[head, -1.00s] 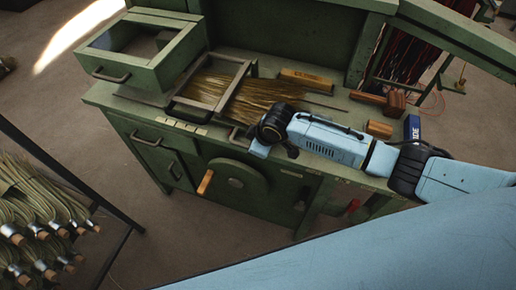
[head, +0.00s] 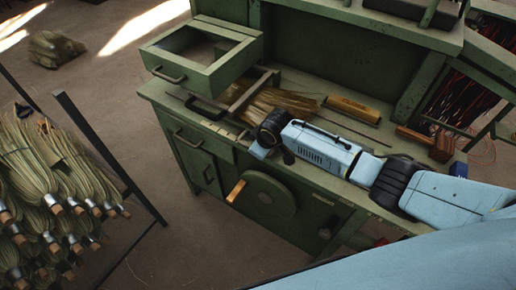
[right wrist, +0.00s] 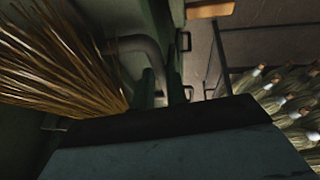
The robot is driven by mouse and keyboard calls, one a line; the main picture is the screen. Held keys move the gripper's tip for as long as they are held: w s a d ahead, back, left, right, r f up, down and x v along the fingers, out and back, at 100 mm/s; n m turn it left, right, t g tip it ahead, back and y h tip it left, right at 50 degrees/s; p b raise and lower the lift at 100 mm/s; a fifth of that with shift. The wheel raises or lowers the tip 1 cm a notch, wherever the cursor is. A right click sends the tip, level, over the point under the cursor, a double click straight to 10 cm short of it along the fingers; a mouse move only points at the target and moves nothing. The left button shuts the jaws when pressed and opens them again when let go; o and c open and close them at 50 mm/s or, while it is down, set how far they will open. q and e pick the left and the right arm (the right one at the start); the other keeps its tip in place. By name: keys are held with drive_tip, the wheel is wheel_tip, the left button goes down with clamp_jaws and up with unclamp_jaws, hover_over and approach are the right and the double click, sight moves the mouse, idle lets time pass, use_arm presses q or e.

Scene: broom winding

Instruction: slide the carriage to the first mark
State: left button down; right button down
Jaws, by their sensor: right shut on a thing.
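The carriage (head: 241,101), a dark frame with a grey-green rim, lies on the green bench beside the drawer-like box, around part of the straw bundle. Pale marks (head: 226,129) run along the bench's front edge; which is the first is too small to read. My right gripper (head: 259,153) is at the bench's front edge by the carriage's near right end. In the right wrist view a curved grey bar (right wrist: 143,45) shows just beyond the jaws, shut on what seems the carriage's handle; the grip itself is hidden. My left gripper is not in view.
The straw bundle (head: 285,101) lies on the bench. The green box (head: 200,60) overhangs the carriage's left. A wooden block (head: 353,107) and mallet (head: 428,140) lie to the right. A crank handle (head: 235,190) sticks out in front. A rack of brooms (head: 60,190) stands left.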

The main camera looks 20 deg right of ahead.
drive_tip(key=c, duration=1.4)
unclamp_jaws()
drive_tip(key=p+v, duration=0.1)
drive_tip(key=v, duration=1.2)
drive_tip(key=shift+r, duration=0.15)
drive_tip(key=shift+s, duration=0.1)
